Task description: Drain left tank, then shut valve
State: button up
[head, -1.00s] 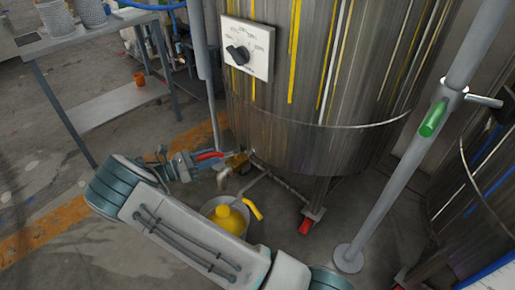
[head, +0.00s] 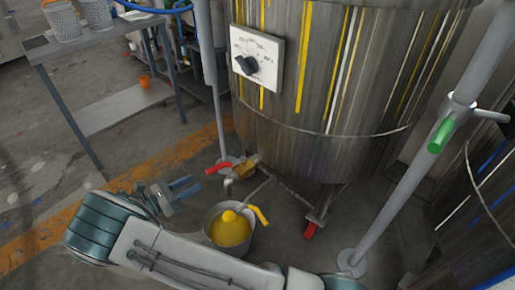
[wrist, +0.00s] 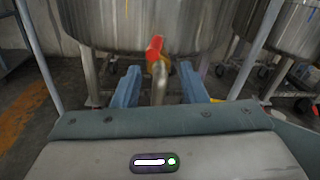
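The left tank (head: 330,100) is a steel vessel with yellow and white drips and a dial panel (head: 257,58). Low on its left side is a brass valve (head: 246,167) with a red lever (head: 218,168) pointing outward to the left, and a spout (head: 228,184). Below the spout stands a grey bucket (head: 211,232) holding yellow paint (head: 231,231); a rounded yellow lump rises in it. No stream is clear to me. My gripper (head: 192,187) is open, its blue fingers short of the lever. In the wrist view the red lever (wrist: 155,47) shows between and beyond the fingers.
A post (head: 400,190) with a green handle (head: 441,135) stands right of the tank. Another tank (head: 485,190) is at the right edge. A grey table (head: 100,45) with containers is at upper left. Floor is clear at left.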

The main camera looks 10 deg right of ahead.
jog(key=s+d+r+m+g+y+p, duration=0.3)
jog(key=s+d+r+m+g+y, duration=0.1)
jog(key=d+r+m, duration=0.3)
jog(key=s+d+r+m+g+y+p, duration=0.3)
jog(key=s+d+r+m+g+y, duration=0.1)
jog(key=d+r, duration=0.7)
jog(key=shift+d+m+g+y, duration=0.9)
jog(key=shift+m+g, duration=0.3)
jog(key=shift+m, duration=0.7)
jog(key=shift+r, duration=0.1)
